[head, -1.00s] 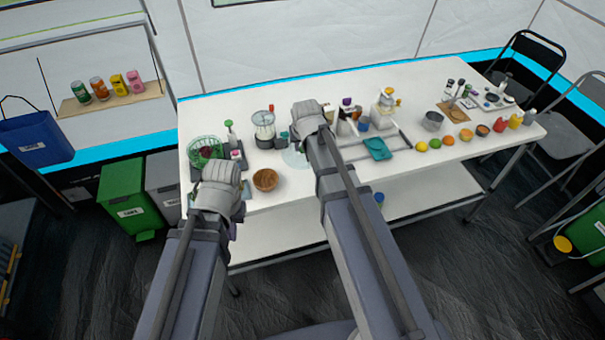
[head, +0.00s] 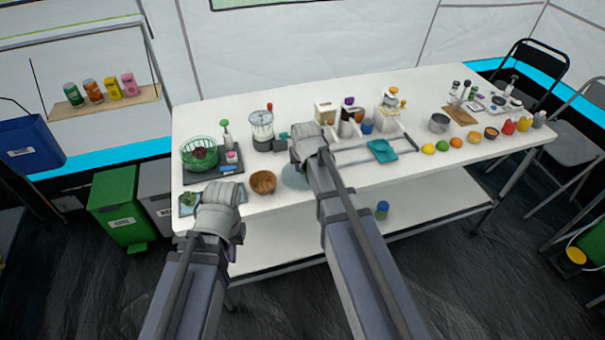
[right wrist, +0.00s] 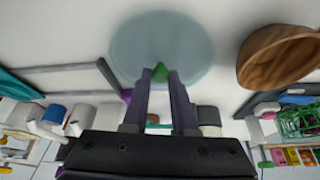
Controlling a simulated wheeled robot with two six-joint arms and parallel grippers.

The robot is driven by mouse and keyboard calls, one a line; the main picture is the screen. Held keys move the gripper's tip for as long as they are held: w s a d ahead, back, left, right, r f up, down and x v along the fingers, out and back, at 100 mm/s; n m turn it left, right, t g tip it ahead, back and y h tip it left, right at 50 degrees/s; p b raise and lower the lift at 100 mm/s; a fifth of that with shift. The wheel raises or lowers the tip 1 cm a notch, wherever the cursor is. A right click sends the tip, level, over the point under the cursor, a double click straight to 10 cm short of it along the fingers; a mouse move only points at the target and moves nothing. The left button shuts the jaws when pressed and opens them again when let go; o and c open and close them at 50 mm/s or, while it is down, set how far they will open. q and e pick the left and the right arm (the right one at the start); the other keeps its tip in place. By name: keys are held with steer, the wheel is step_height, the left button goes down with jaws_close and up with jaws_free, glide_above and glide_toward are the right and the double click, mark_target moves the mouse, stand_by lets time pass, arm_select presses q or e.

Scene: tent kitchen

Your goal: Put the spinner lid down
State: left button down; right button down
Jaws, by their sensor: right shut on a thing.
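The spinner lid is a pale, see-through round disc (right wrist: 162,48) with a green knob. In the right wrist view my right gripper (right wrist: 160,72) is shut on the knob. The lid (head: 296,177) also shows in the head view below the right gripper (head: 312,145), over the table's front part. I cannot tell whether it touches the tabletop. The green spinner basket (head: 200,153) stands on the table's left end with something dark red inside. My left gripper (head: 217,212) is at the front left table edge; its fingertips are hidden.
A wooden bowl (head: 263,182) stands close to the left of the lid. A blender (head: 261,127) is behind, and a rack with a teal dish (head: 382,150) is to the right.

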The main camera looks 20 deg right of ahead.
arm_select(q)
steer(key=shift+f, duration=0.15)
arm_select(e)
steer(key=shift+f, duration=0.15)
steer(key=shift+f, duration=0.1)
steer(key=shift+f, duration=0.15)
arm_select(q)
steer(key=shift+f, duration=0.15)
arm_select(e)
steer(key=c, duration=0.7)
jaws_free()
steer(key=d+p+v, duration=0.1)
steer(key=p+v, duration=1)
steer(key=v, duration=0.1)
arm_select(q)
step_height(320, 180, up, 11)
arm_select(e)
steer(key=s+a+n+g, duration=0.2)
steer(key=s+a, duration=0.4)
steer(key=s, duration=0.3)
steer(key=s+a+f+n+g, duration=0.1)
steer(key=s+a+n+g, duration=0.2)
steer(key=s+a, duration=0.4)
steer(key=s, duration=0.2)
steer(key=shift+s+a+f+n+h, duration=0.15)
steer(key=shift+s+a+n+h, duration=0.05)
steer(key=shift+s+n+h, duration=0.15)
